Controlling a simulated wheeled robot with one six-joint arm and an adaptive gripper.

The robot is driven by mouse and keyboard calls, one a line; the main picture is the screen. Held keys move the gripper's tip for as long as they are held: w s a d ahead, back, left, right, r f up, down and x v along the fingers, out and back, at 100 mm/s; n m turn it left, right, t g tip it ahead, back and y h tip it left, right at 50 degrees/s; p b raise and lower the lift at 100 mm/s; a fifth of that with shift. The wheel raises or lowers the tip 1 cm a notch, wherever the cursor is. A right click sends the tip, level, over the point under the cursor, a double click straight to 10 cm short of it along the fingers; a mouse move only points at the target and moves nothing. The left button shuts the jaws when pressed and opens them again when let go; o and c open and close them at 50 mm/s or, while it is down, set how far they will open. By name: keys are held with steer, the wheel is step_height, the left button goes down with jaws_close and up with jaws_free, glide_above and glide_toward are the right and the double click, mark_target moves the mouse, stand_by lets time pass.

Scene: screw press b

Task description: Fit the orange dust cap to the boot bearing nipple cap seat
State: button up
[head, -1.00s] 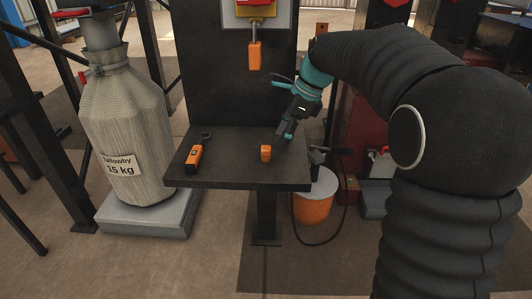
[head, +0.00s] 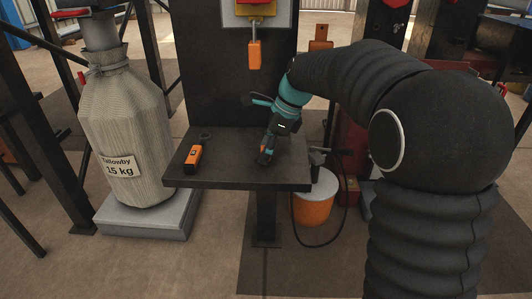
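My gripper (head: 265,157) points down at the right half of the dark shelf (head: 225,178). Its fingertips are at the small orange piece (head: 264,159), which looks like the dust cap. The fingers hide most of this piece, and only a bit of orange shows between or beside them. I cannot tell whether the fingers are open or closed on it, or whether it touches the shelf. I cannot make out the boot bearing nipple or its cap seat in this view.
An orange and black handheld device (head: 193,157) lies on the shelf's left side, with a dark ring (head: 205,136) behind it. An orange block (head: 254,54) hangs above. A sack (head: 125,135) stands left, an orange bucket (head: 315,200) right below. The shelf's middle is clear.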

steer(key=c, duration=0.7)
steer(key=shift+r, duration=0.1)
steer(key=shift+s+r, duration=0.4)
steer(key=shift+r, duration=0.1)
step_height(320, 180, up, 6)
steer(key=shift+f+p, duration=0.1)
steer(key=shift+p, duration=0.65)
steer(key=s, duration=1.2)
steer(key=s+b, duration=0.1)
steer(key=s, duration=0.6)
steer(key=shift+s+a, duration=0.1)
steer(key=shift+a, duration=0.2)
